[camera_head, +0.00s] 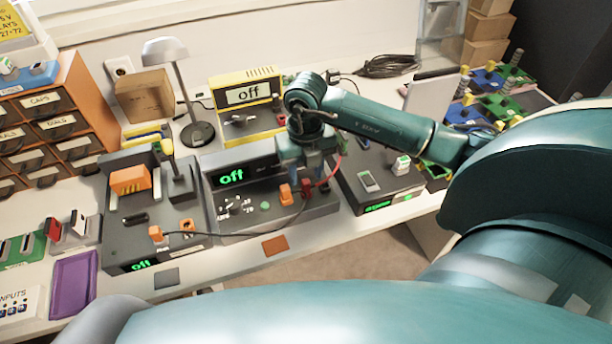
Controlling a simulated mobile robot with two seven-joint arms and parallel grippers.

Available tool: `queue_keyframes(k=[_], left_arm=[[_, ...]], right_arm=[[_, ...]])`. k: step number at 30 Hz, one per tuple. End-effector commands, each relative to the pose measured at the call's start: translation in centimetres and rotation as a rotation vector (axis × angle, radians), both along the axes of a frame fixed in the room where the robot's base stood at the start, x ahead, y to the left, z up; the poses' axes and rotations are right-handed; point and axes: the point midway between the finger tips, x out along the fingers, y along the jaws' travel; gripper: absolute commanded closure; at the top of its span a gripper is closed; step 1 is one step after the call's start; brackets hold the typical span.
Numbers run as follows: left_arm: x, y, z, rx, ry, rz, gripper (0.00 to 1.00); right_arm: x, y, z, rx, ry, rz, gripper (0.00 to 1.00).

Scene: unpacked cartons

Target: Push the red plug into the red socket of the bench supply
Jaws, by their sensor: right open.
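The bench supply (225,211) seems to be the dark unit in the middle, with a green "off" display and a dial. My right gripper (303,178) points down over its right part; its jaws are open. A dark red piece (306,189) sits below the fingers, and a red lead (331,177) runs from beside it up to the right. I take it for the red plug, but cannot tell whether it touches the fingers or the panel. The red socket is not clearly visible. An orange plug (285,193) stands just left of it. My left gripper is out of view.
A dark unit with an orange block (130,180) stands left, joined by a black cable (235,236). Another dark unit (385,183) is right, a yellow meter (246,96) and lamp (166,50) behind. Drawers (50,125) and a purple tray (73,285) are left.

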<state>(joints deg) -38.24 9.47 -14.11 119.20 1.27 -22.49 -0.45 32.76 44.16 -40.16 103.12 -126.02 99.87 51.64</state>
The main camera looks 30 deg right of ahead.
Motion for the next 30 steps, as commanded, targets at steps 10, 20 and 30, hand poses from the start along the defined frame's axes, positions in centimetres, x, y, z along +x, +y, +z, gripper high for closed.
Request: queue_keyframes(k=[10, 20, 30], left_arm=[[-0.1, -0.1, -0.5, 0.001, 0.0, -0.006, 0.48], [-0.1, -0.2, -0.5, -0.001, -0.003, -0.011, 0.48], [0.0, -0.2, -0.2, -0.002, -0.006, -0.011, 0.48]], right_arm=[[0.1, 0.0, 8.0, 0.0, -0.005, -0.001, 0.6], [0.0, -0.1, 10.9, -0.001, 0.0, -0.001, 0.6], [-1.9, 6.0, 8.3, 0.267, 0.052, 0.131, 0.6]])
